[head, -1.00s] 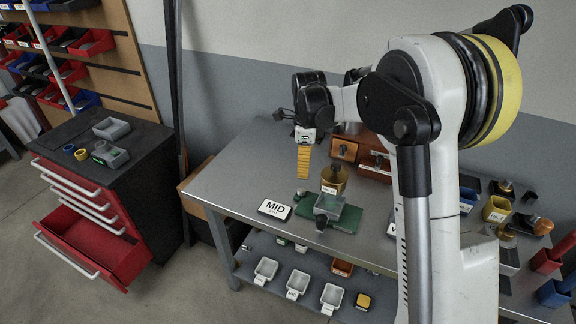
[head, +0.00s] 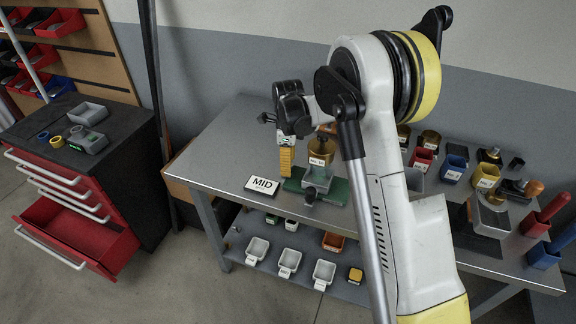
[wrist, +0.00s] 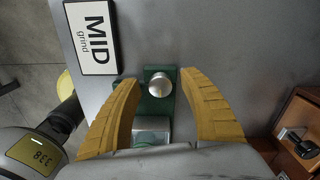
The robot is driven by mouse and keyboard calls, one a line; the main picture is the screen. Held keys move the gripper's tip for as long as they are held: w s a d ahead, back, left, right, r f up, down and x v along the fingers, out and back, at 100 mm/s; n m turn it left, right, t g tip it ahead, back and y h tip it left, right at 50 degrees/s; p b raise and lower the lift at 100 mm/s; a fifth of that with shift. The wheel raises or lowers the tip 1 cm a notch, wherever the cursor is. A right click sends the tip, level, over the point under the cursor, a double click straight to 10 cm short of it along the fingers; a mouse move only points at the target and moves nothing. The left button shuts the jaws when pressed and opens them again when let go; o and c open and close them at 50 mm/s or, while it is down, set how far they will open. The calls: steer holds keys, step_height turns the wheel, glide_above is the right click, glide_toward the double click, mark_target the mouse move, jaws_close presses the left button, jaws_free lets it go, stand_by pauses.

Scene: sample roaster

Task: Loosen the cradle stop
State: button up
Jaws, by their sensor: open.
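The cradle is a green base (head: 337,192) on the steel bench, with a grey block and a brass canister (head: 322,149) on it. A black knob (head: 310,196) shows at its front. In the wrist view a round silver knob (wrist: 160,84) stands on the green plate (wrist: 150,107); I take it for the stop. My gripper (head: 287,174) points down over the left end of the base. Its yellow fingers are open, one on either side of the silver knob (wrist: 158,80), with clear gaps and no contact seen. The fingers hide that knob in the head view.
A MID sign (head: 263,186) lies just left of the cradle. Wooden drawers (wrist: 299,124) stand close behind it. Cups and canisters, among them a blue cup (head: 455,168), crowd the bench's right. Trays (head: 290,261) sit on the lower shelf. A red drawer (head: 95,235) hangs open at left.

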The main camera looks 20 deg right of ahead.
jaws_close()
steer(key=shift+n, duration=0.6)
